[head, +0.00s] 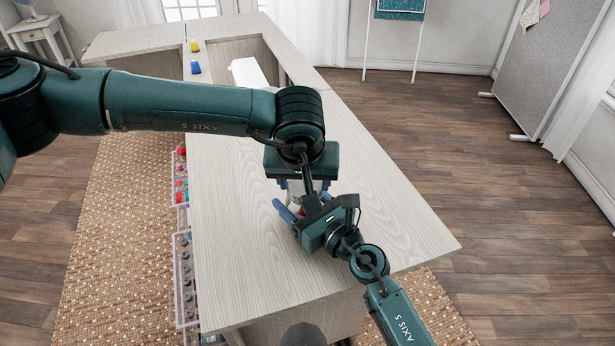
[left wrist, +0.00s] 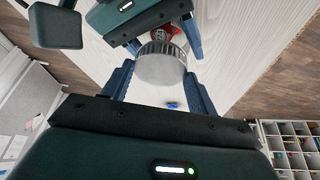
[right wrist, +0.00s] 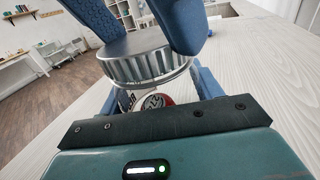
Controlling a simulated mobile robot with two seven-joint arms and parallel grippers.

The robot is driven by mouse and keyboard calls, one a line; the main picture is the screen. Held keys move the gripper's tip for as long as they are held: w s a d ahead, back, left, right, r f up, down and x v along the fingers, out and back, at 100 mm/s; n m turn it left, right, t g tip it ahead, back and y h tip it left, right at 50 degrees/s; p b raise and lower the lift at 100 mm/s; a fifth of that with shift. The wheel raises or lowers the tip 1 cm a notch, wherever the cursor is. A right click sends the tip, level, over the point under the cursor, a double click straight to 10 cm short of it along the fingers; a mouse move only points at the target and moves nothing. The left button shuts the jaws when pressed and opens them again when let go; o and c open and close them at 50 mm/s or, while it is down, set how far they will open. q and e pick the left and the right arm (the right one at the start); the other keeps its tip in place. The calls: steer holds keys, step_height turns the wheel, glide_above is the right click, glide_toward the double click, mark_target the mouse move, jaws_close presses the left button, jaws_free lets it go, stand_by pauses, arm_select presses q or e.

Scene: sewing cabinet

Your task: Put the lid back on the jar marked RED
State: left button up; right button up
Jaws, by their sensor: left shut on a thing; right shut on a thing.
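A silver ribbed lid (right wrist: 145,62) is between the fingers of my left gripper (left wrist: 160,72), which is shut on it from above. The lid also shows in the left wrist view (left wrist: 160,64). Right under it is a clear jar with red contents and a dark-and-white label (right wrist: 153,101); I cannot read the marking. My right gripper (right wrist: 158,92) is shut around the jar from the side, low over the table. I cannot tell whether the lid sits on the rim or hovers just above it. In the head view my grippers mostly hide both.
The pale wooden tabletop (head: 375,215) is clear around the grippers. A yellow spool (head: 195,46) and a blue one (head: 195,67) stand on the far left section. Open drawers with several small coloured things (head: 181,185) stick out at the left edge.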

arm_select(q)
steer(key=m+h, duration=0.1)
steer(key=m, duration=0.2)
steer(key=shift+a, duration=0.2)
steer(key=o, duration=0.9)
steer(key=shift+d, duration=0.1)
steer(key=shift+r, duration=2.25)
steer(key=shift+c, duration=0.2)
